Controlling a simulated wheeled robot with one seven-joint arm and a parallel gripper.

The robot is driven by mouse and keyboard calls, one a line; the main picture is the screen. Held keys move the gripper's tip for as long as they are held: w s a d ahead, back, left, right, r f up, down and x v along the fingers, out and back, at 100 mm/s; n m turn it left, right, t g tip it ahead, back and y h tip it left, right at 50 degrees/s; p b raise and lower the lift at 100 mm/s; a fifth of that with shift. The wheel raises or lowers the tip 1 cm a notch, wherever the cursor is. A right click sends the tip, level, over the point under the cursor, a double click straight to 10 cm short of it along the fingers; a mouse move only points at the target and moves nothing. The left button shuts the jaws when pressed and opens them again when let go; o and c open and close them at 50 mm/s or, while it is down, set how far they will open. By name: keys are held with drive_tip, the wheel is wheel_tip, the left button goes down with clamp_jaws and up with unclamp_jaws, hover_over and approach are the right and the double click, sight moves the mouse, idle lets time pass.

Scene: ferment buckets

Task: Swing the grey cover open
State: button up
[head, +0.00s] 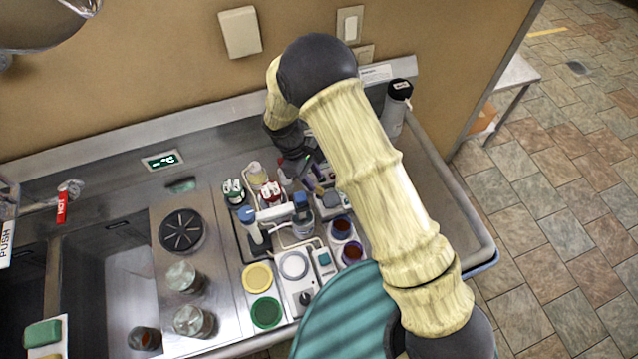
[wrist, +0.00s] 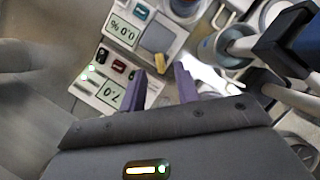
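My gripper (wrist: 159,70) shows two purple fingers in the wrist view. They stand apart with nothing held between them. Just beyond the fingertips is a light grey meter (wrist: 150,38) with a "0.0 %" display and a small tan piece on its face. A second meter (wrist: 108,88), with a display reading about 7.0, lies to the left and is partly hidden by the left finger. In the head view a small grey rounded piece (head: 332,199) sits beside the gripper and may be the grey cover. I cannot tell for sure, nor whether it is open.
Blue-topped bottles (head: 302,212), dark-filled cups (head: 342,228) and a red-and-white capped bottle (head: 271,193) crowd the bench near my gripper. Glass jars (head: 194,321) and a black burner plate (head: 182,231) stand to the left. A tall grey bottle (head: 394,108) stands at the back right.

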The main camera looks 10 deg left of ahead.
sight(319, 188)
drive_tip(key=shift+p+x, duration=0.75)
drive_tip(key=shift+x, duration=1.8)
clamp_jaws()
